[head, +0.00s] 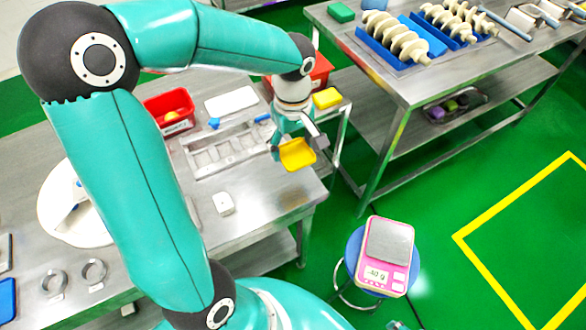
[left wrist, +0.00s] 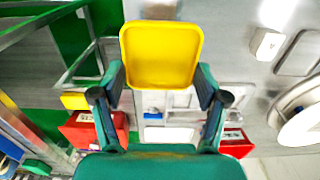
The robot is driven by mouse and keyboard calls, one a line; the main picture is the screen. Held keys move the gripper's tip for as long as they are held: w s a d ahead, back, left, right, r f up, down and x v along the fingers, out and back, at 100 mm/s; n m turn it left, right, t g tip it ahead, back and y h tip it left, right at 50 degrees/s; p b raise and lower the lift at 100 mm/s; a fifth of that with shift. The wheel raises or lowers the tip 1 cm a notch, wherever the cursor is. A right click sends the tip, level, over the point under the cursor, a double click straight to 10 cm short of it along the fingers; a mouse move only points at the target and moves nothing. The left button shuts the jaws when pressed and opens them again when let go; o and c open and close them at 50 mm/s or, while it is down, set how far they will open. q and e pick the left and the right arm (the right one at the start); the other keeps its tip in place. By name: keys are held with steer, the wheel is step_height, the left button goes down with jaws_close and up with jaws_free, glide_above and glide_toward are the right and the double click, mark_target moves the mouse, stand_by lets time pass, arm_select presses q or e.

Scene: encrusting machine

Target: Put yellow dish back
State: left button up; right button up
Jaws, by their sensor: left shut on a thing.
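The yellow dish (head: 297,155) is a shallow square dish with rounded corners. My left gripper (head: 292,141) is shut on its edge and holds it near the right edge of the steel table, beside a metal tray with compartments (head: 225,152). In the left wrist view the dish (left wrist: 161,52) sits between the fingers of my left gripper (left wrist: 160,90), hiding part of the table behind it. A second yellow block-like thing (head: 327,98) lies near the red box behind the gripper. My right gripper does not clearly show.
A red bin (head: 168,112) and a white board (head: 231,101) stand on the table (head: 255,222). A pink scale (head: 386,255) rests on a blue stool at the right. Another steel table (head: 400,80) with blue trays stands at the back right. Green floor lies between.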

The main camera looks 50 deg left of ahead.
mark_target(293, 177)
arm_select(q)
step_height(293, 177, down, 10)
steer(key=shift+f, duration=0.15)
stand_by(0.3)
steer(key=shift+s, duration=0.1)
steer(key=shift+f+b, duration=0.1)
steer(key=shift+b, duration=0.2)
steer(key=o, duration=1.1)
steer(key=shift+o, duration=0.2)
step_height(293, 177, up, 12)
steer(key=shift+r+p, duration=0.15)
steer(key=shift+p, duration=0.25)
